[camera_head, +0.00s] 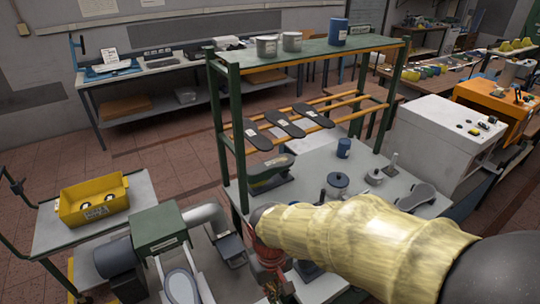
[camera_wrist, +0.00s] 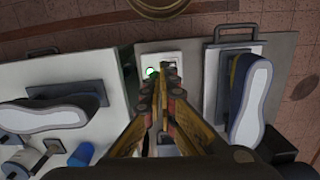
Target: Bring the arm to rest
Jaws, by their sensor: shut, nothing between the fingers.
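My gripper (camera_wrist: 160,88) is in the middle of the wrist view, with its fingers together and nothing between them. It points down over a pale panel (camera_wrist: 181,58) with a lit green button (camera_wrist: 151,72). In the head view my arm, in a yellowish cover, reaches in from the lower right, and my gripper (camera_head: 270,268) hangs below its end, partly hidden. In the wrist view a blue shoe-shaped piece with a white sole (camera_wrist: 250,102) lies to the right of the gripper. Another white-soled piece (camera_wrist: 45,115) lies to the left.
A green-posted rack (camera_head: 226,135) stands behind my arm, with cans on top and dark soles (camera_head: 284,124) on its lower rails. A grey worktop (camera_head: 335,210) holds a lidded pot (camera_head: 337,184). A yellow bin (camera_head: 94,200) sits on a cart at left. Floor shows further left.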

